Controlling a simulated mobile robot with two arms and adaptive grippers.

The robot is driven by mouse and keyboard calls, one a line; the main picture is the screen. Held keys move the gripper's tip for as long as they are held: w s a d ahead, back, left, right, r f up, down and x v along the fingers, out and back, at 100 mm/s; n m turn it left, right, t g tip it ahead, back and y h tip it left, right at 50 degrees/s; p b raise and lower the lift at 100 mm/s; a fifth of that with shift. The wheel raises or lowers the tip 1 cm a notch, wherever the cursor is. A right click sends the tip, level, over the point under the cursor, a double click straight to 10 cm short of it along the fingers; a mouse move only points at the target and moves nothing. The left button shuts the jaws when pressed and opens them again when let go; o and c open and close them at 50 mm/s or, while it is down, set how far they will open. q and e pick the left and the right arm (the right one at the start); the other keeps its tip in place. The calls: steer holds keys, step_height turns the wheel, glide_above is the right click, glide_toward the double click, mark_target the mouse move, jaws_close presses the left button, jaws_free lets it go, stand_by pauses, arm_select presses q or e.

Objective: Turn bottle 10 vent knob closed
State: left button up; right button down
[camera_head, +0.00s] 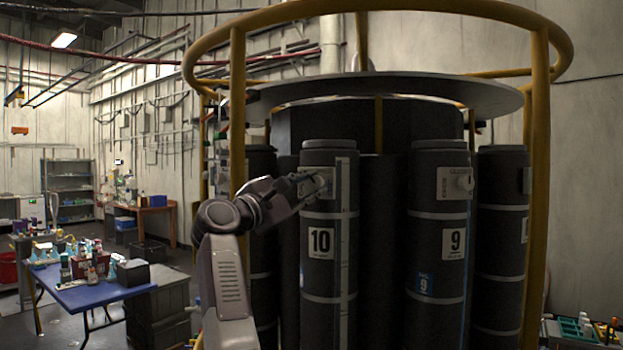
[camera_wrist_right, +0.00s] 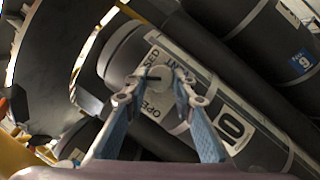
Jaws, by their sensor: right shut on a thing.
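Bottle 10 (camera_head: 317,275) is a tall dark cylinder with a white 10 label, standing upright in the rack. Its vent plate (camera_head: 327,176) is near the top, partly hidden by my right gripper (camera_head: 314,184). The right wrist view shows the bottle (camera_wrist_right: 123,57) and its pale vent knob (camera_wrist_right: 150,82) between the fingertips of my right gripper (camera_wrist_right: 154,83). These fingers are shut on the knob. The word OPEN and part of another word show on the plate. The knob's exact angle is hard to tell. My left gripper is not in view.
Bottle 9 (camera_head: 437,280) stands to the right, with its own vent knob (camera_head: 465,182). A yellow frame (camera_head: 540,180) surrounds the bottles; one post (camera_head: 238,110) is close to my arm. A blue table (camera_head: 90,297) with small items stands at the left.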

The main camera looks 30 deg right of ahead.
steer(key=m+p, duration=0.1)
steer(key=m+g+p, duration=0.1)
steer(key=m, duration=0.1)
steer(key=m+y+p, duration=0.1)
steer(key=shift+r+m, duration=0.3)
steer(key=shift+w+f+m+g+y+p, duration=0.1)
steer(key=shift+m+g+y+p, duration=0.35)
steer(key=shift+m+p, duration=0.7)
steer(key=c, duration=1.6)
jaws_free()
steer(key=shift+a, duration=0.2)
steer(key=v, duration=1.1)
steer(key=shift+s+a, duration=0.25)
steer(key=shift+a, duration=0.05)
